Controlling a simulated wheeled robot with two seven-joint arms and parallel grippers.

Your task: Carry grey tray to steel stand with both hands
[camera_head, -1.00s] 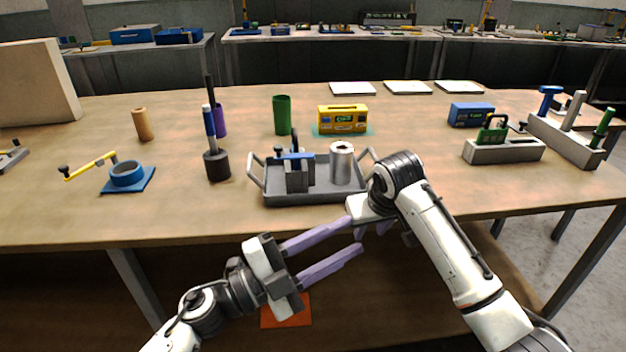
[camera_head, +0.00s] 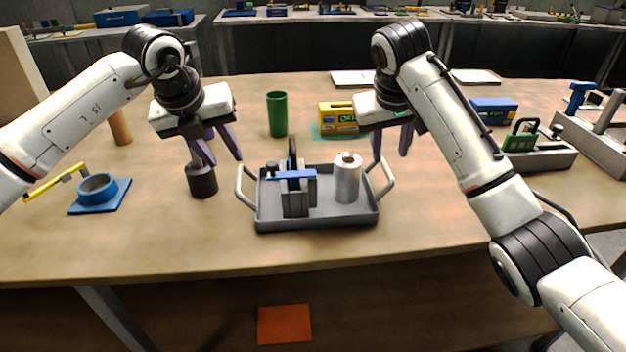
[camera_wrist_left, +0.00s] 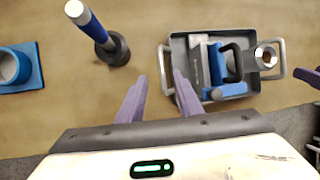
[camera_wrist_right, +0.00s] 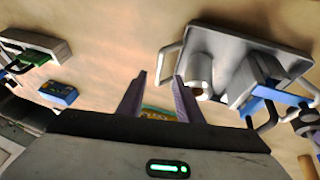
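The grey tray (camera_head: 262,215) lies on the wooden table near its front edge, with a loop handle at each end. It carries a grey block tool with a blue bar (camera_head: 296,190) and a silver cylinder (camera_head: 347,180). My left gripper (camera_head: 221,160) is open and empty, above and beside the left handle; the tray (camera_wrist_left: 237,92) is right of its fingers in the left wrist view. My right gripper (camera_head: 391,155) is open and empty above the right handle; the handle (camera_wrist_right: 164,62) shows near its fingers in the right wrist view. I cannot pick out a steel stand.
A dark cup with a blue-handled tool (camera_head: 202,182) stands left of the tray. A green cylinder (camera_head: 277,115) and yellow box (camera_head: 338,115) are behind it. A blue ring fixture (camera_head: 98,192) sits at left. An orange patch (camera_head: 284,324) lies below the table front.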

